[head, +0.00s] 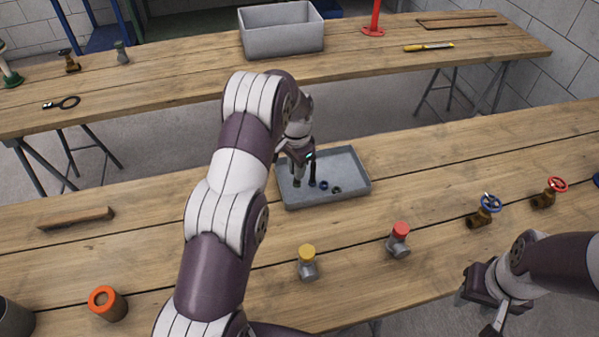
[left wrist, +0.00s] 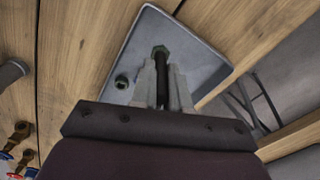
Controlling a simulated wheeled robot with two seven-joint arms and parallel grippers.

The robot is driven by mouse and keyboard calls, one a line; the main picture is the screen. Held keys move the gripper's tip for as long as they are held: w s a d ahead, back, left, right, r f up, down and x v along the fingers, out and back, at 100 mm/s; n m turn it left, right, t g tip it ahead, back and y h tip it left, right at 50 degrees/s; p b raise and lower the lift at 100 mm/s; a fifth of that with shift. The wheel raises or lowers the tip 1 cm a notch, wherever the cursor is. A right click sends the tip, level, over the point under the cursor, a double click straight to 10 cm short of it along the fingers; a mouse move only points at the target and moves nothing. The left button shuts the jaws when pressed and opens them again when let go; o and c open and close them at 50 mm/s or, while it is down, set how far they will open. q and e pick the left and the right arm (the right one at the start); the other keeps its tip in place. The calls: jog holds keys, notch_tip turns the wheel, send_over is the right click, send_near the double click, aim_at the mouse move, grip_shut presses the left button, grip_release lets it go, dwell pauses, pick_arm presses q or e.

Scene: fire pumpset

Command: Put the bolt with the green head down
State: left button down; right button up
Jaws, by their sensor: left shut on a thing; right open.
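My left gripper (head: 304,182) reaches down into the grey metal tray (head: 347,160) on the near table. In the left wrist view, its fingers (left wrist: 165,92) are shut on a dark bolt with a green head (left wrist: 160,51). The head points away from the gripper, over the tray floor; I cannot tell whether it touches. In the head view the bolt is hard to make out beside the fingers. A blue ring-like part (head: 324,185) and a dark green one (head: 336,190) lie in the tray. My right gripper (head: 480,308) is open and empty at the lower right.
An orange-topped cylinder (head: 107,303) and a wooden strip (head: 76,218) are at the left. A grey bin (head: 281,38) stands on the far table.

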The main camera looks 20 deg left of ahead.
pick_arm(q)
jog(key=f, duration=0.2)
jog(key=a+f+p, duration=0.1)
jog(key=f, duration=0.1)
jog(key=shift+w, duration=0.2)
jog(key=shift+w+f, duration=0.1)
jog(key=shift+f, duration=0.25)
jog(key=shift+f, duration=0.1)
jog(key=c, duration=1.1)
grip_release()
